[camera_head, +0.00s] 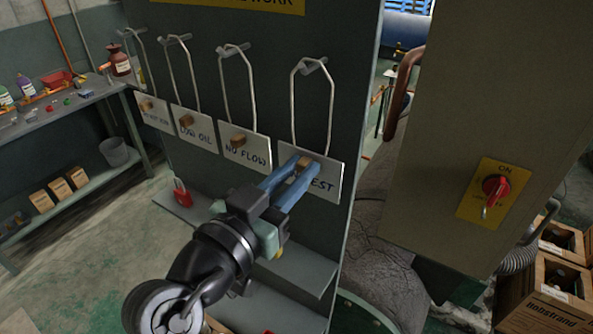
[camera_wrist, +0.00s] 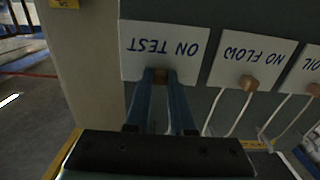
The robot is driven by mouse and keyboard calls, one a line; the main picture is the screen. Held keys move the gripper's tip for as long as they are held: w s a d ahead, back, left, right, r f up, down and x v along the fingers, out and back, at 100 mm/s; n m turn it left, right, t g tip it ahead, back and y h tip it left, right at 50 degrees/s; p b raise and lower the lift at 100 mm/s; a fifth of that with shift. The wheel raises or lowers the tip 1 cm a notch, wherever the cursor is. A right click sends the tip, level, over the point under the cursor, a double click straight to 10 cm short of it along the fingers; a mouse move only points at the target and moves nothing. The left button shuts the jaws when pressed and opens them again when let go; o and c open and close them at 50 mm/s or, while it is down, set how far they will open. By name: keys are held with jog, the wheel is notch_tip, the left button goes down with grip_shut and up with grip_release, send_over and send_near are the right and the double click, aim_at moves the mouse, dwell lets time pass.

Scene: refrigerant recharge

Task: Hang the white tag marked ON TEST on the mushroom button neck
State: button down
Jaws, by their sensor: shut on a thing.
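The white ON TEST tag (camera_head: 328,180) hangs by its wire loop (camera_head: 293,112) from a peg (camera_head: 310,66) on the dark green board. It has a small wooden block on its face. My gripper (camera_head: 303,166) is shut on that block, its blue fingers reaching in from the front. In the wrist view the tag (camera_wrist: 165,42) appears upside down, with the block (camera_wrist: 161,76) between the fingertips. I cannot make out a mushroom button in either view.
NO FLOW (camera_head: 247,150), LOW OIL (camera_head: 197,132) and another tag (camera_head: 153,112) hang to the left. A red rotary switch (camera_head: 495,188) sits on a yellow plate on the cabinet (camera_head: 490,80) at right. A shelf (camera_head: 300,268) juts out below. A red padlock (camera_head: 182,193) is at left.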

notch_tip(320, 180, up, 3)
jog(key=shift+r+p, duration=0.1)
jog(key=shift+p, duration=0.55)
jog(key=b+v, duration=0.2)
jog(key=v, duration=0.6)
jog(key=shift+s, duration=0.25)
dwell(0.4)
jog(key=shift+a+b, duration=0.15)
jog(key=shift+b, duration=0.15)
